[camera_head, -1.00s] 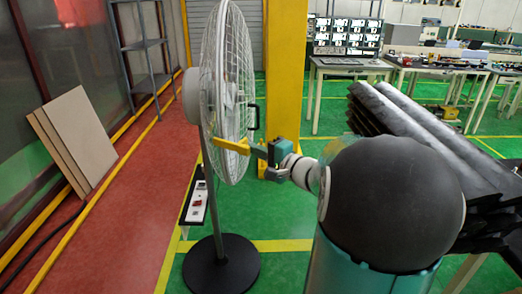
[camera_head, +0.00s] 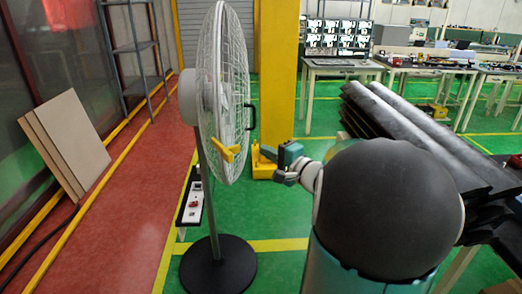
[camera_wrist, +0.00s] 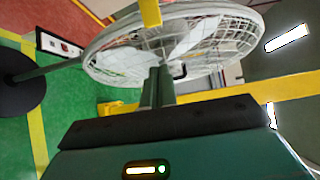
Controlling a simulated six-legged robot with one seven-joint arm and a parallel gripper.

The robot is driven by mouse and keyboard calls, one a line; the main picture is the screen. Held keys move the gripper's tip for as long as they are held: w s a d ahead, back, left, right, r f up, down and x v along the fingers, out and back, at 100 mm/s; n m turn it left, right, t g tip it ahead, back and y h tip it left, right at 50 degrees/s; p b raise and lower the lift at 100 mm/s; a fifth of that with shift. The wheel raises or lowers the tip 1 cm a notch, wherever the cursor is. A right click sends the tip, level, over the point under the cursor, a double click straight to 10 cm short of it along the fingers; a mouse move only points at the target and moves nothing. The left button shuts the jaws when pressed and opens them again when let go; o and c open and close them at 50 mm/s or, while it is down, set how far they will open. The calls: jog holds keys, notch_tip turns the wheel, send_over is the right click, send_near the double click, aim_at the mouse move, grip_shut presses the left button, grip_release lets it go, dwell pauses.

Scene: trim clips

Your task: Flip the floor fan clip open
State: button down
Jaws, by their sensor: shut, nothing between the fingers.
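The floor fan (camera_head: 222,95) stands on a round black base (camera_head: 218,265) left of centre in the head view. Its yellow clip (camera_head: 228,153) is at the lower front of the wire guard, with one piece angled away from the other. The clip also shows in the wrist view (camera_wrist: 150,12) at the top edge. My gripper (camera_head: 267,152) is right of the clip, apart from it. In the wrist view its fingers (camera_wrist: 158,88) are together, with nothing between them, pointing toward the fan. How far the clip is turned is hard to tell.
A yellow pillar (camera_head: 278,70) stands behind the fan. Dark stacked trim pieces (camera_head: 410,130) lie at the right. Boards (camera_head: 65,145) lean on the left wall. Green floor is clear around the base.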

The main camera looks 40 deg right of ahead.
jog(key=s+a, duration=0.3)
jog(key=s, duration=0.3)
jog(key=shift+s+a, duration=0.3)
jog(key=shift+s, duration=0.05)
